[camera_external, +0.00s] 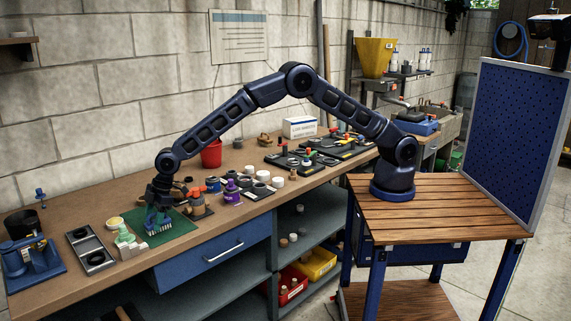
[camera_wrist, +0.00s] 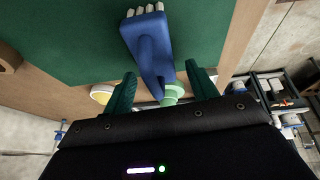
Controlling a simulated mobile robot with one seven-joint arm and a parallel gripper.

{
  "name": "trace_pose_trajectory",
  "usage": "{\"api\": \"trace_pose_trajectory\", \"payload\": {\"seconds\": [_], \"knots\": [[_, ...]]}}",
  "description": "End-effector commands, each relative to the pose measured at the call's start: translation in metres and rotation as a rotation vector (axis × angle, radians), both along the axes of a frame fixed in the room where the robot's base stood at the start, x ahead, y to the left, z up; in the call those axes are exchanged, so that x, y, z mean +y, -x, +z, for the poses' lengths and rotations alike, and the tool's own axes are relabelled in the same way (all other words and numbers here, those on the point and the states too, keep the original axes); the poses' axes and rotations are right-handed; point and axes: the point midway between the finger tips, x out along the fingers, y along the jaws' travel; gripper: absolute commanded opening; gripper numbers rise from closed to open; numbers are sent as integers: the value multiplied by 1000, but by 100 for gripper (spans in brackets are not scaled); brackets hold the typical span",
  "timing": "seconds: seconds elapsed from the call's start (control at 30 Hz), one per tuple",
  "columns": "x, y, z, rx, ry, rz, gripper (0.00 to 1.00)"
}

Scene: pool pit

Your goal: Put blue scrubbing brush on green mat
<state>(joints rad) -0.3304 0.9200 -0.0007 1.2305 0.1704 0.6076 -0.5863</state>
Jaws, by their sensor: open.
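The blue scrubbing brush (camera_wrist: 149,47), with pale bristles at one end, shows in the wrist view against the green mat (camera_wrist: 75,45). Its handle end lies between the two green fingers of my gripper (camera_wrist: 163,88). The fingers are open, with a gap on each side of the handle. The brush appears to be at the mat; I cannot tell exact contact.
A pale green and white object (camera_external: 127,241) stands just left of the mat, with a dark two-ring tray (camera_external: 90,250) beyond it. A brown block with red knobs (camera_external: 198,206) and a purple bottle (camera_external: 231,190) stand to the right. The bench's front edge is close.

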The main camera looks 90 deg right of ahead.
Motion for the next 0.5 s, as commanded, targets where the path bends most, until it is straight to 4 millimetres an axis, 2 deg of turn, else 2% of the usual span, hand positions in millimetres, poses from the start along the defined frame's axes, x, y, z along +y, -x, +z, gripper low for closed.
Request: {"api": "trace_pose_trajectory", "payload": {"seconds": [0.5], "knots": [[-20, 29, 83, -2, -1, -1, 58]]}}
